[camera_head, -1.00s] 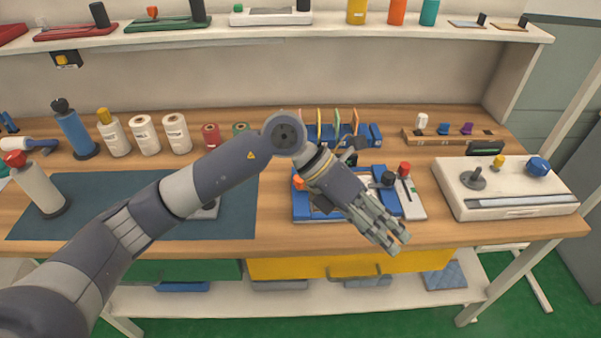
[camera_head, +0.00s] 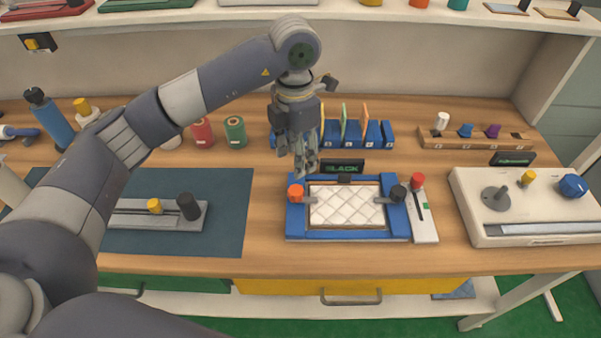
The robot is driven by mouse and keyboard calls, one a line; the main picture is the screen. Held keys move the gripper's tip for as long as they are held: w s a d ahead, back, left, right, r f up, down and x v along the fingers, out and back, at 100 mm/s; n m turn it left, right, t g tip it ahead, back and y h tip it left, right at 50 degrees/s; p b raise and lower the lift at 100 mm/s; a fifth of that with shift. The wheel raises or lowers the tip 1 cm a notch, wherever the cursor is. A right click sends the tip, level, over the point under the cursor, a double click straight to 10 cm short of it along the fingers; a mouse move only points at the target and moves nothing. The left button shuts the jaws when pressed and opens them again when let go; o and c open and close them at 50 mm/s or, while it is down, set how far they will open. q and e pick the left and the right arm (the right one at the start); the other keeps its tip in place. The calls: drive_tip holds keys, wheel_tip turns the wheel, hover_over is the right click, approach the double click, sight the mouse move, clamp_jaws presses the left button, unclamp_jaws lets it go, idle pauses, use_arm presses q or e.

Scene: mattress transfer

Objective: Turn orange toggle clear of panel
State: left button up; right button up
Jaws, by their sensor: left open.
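The orange toggle (camera_head: 296,193) stands on the left side of a blue frame (camera_head: 349,235). Its grey arm points right, over the left edge of the white quilted panel (camera_head: 345,207) lying in the frame. A black toggle (camera_head: 398,193) on the right side has its arm pointing left over the panel's right edge. Another black block (camera_head: 345,179) sits at the top edge. My left gripper (camera_head: 304,168) is open and empty, pointing down just above and behind the orange toggle, apparently apart from it. My right gripper is not in view.
A black sign reading "BLACK" (camera_head: 342,166) stands behind the frame. A grey strip with a red knob (camera_head: 418,181) adjoins its right. A slider fixture (camera_head: 155,213) lies on the dark mat (camera_head: 222,236) at left. A white console (camera_head: 530,208) stands at right.

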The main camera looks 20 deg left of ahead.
use_arm(q)
drive_tip(key=p, duration=0.2)
hover_over(296, 190)
drive_tip(key=f, duration=0.5)
drive_tip(key=shift+s+a+f, duration=0.1)
drive_tip(key=shift+s+f, duration=0.15)
drive_tip(key=f, duration=0.2)
drive_tip(key=shift+w+f, duration=0.2)
drive_tip(key=shift+f, duration=0.2)
drive_tip(key=shift+f+p, duration=0.3)
drive_tip(key=shift+f, duration=0.55)
drive_tip(key=shift+c, duration=0.6)
drive_tip(key=c, duration=1)
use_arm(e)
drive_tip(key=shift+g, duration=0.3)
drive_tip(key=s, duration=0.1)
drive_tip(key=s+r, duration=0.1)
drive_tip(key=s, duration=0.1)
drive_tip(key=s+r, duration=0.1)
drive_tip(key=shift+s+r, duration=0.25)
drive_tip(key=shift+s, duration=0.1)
